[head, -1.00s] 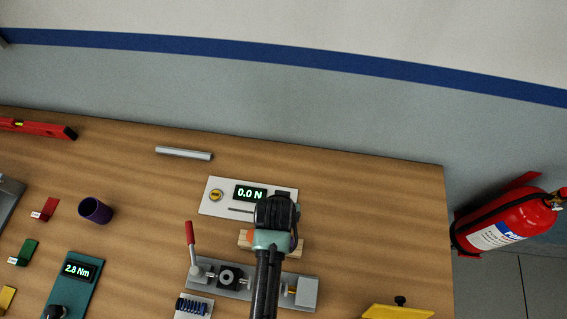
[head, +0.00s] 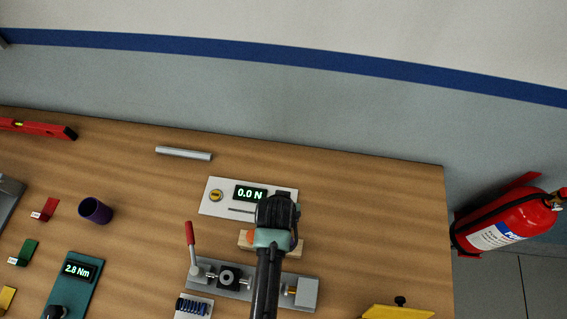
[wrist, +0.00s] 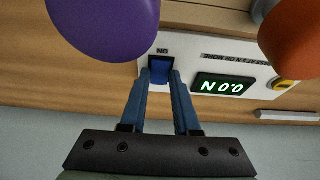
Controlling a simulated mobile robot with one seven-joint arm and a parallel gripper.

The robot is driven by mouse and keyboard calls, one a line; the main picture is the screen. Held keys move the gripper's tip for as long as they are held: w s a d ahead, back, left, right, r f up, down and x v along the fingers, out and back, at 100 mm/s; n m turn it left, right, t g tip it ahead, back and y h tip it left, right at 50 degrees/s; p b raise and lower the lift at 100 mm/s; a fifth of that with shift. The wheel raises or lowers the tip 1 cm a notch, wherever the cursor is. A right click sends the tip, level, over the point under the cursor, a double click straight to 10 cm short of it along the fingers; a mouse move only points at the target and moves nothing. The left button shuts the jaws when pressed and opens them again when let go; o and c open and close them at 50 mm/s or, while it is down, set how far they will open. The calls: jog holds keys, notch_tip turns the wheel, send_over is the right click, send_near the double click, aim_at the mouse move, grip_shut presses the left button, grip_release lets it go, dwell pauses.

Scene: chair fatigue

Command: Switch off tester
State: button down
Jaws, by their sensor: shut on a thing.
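The tester is a white panel (head: 222,200) on the bench, with a lit green display (head: 250,194) reading 0.0 N. The wrist view shows the panel (wrist: 215,44) upside down, with the display (wrist: 224,86) still lit. A blue switch (wrist: 160,72) sits in the panel with an "ON" label beside it. My gripper (wrist: 160,80) has its two blue fingertips at the switch, one on each side, shut on it. In the head view my gripper and wrist (head: 277,210) cover the panel's right part and hide the switch.
A wooden block (head: 290,246) is partly under my arm. Purple (wrist: 103,22) and orange (wrist: 295,32) rounded things loom close in the wrist view. A grey clamp fixture with a red lever (head: 190,233) stands in front. A metal rod (head: 184,153) lies behind the panel.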

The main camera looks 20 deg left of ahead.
jog(key=shift+w+r+g+p, duration=0.2)
jog(key=shift+w+g+p, duration=0.05)
jog(key=shift+g+p, duration=0.4)
jog(key=shift+w+a+f+g+h, duration=0.15)
jog(key=shift+g+h, duration=0.25)
jog(key=shift+g, duration=0.25)
jog(key=c, duration=0.6)
grip_release()
jog(key=shift+c, duration=0.2)
notch_tip(320, 180, up, 13)
jog(key=s+b, duration=0.1)
jog(key=shift+s+d, duration=0.3)
jog(key=shift+s, duration=0.05)
